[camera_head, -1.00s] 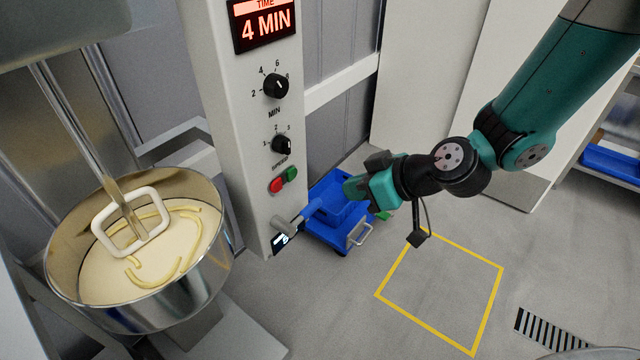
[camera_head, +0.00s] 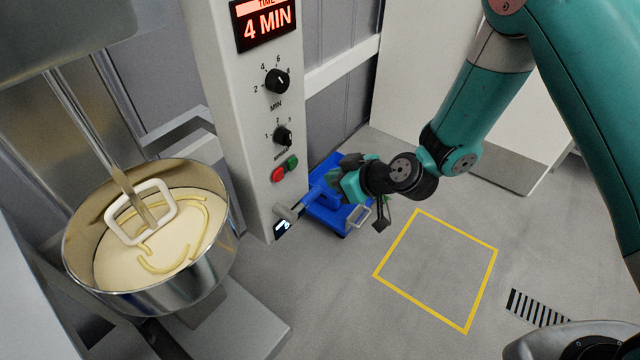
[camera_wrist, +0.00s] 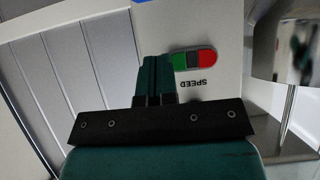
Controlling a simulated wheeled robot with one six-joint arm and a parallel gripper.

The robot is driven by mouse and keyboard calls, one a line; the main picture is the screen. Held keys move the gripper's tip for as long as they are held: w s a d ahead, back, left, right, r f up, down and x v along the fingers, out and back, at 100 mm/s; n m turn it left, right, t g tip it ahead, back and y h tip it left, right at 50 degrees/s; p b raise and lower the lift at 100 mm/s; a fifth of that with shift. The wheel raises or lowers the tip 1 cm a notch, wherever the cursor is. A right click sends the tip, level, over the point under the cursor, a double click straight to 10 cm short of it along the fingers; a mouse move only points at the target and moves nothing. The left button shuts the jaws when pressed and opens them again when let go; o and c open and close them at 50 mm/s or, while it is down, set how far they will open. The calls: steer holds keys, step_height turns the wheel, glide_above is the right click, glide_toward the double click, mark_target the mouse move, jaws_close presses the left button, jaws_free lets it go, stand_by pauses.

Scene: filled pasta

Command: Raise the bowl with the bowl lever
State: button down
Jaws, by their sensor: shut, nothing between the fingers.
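The steel mixer bowl (camera_head: 205,265) stands at the left with pale dough in it, and the white-framed mixing tool reaches down into it. In the wrist view my gripper's fingers (camera_wrist: 156,72) are together and empty, pointing at the column face. I cannot tell whether they touch the lever.
The control column (camera_head: 225,120) carries two knobs, a red button (camera_head: 278,175), a green button and a "4 MIN" display. A blue cart (camera_head: 325,213) with a metal handle stands behind the lever. A yellow floor square (camera_head: 440,270) is empty.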

mark_target(319, 191)
steer(key=a+f, duration=0.1)
steer(key=w+a+f+p, duration=0.1)
steer(key=f, duration=0.1)
steer(key=w+a+f+p, duration=0.1)
steer(key=f, duration=0.1)
steer(key=shift+w+f, duration=0.1)
steer(key=shift+w, duration=0.15)
steer(key=shift+a+f, duration=0.15)
steer(key=shift+f, duration=0.35)
steer(key=shift+f, duration=0.15)
